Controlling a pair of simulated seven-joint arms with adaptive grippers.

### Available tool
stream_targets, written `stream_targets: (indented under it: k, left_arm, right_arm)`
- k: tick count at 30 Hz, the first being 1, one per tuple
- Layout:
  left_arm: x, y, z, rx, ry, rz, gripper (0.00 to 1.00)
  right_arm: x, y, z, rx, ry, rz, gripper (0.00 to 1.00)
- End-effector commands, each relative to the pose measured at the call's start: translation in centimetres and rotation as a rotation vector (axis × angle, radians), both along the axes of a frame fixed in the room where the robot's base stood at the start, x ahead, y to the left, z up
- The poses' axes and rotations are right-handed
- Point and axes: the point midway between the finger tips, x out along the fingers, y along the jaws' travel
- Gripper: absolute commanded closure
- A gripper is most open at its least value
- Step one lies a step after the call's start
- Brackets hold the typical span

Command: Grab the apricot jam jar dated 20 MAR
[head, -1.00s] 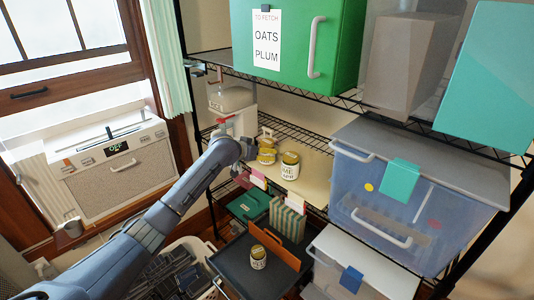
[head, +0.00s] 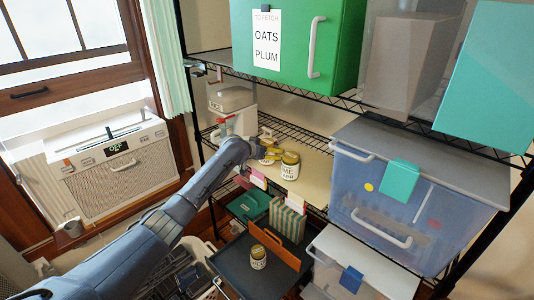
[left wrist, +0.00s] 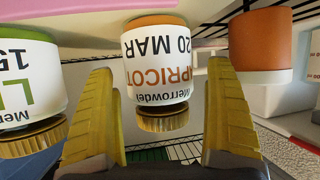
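The apricot jar (left wrist: 157,72) shows upside down in the left wrist view, with a white label reading APRICOT and 20 MAR and a gold lid. My left gripper (left wrist: 163,75) is open, one yellow finger on each side of the jar, with gaps visible on both sides. My right gripper is not in view.
An orange-brown cylinder (left wrist: 262,45) is beyond the right finger. Below, a dark tray (head: 232,262) holds another jar (head: 258,257). A blue-tinted clear bin (head: 400,200) stands to the right.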

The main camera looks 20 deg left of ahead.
Motion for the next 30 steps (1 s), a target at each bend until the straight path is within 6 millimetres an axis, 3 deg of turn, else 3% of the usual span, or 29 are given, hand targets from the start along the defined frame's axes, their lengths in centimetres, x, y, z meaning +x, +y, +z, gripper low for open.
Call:
stream_targets:
  k: [2,19,30]
  left_arm:
    - [0.0,0.0,0.0,0.0,0.0,0.0,0.22]
    - [0.0,0.0,0.0,0.0,0.001,0.0,0.88]
    - [0.1,0.0,1.3,-0.002,-0.005,0.0,0.88]
  right_arm:
    - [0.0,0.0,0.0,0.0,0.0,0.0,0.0]
    - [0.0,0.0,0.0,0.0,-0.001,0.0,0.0]
    - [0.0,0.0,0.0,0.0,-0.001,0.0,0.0]
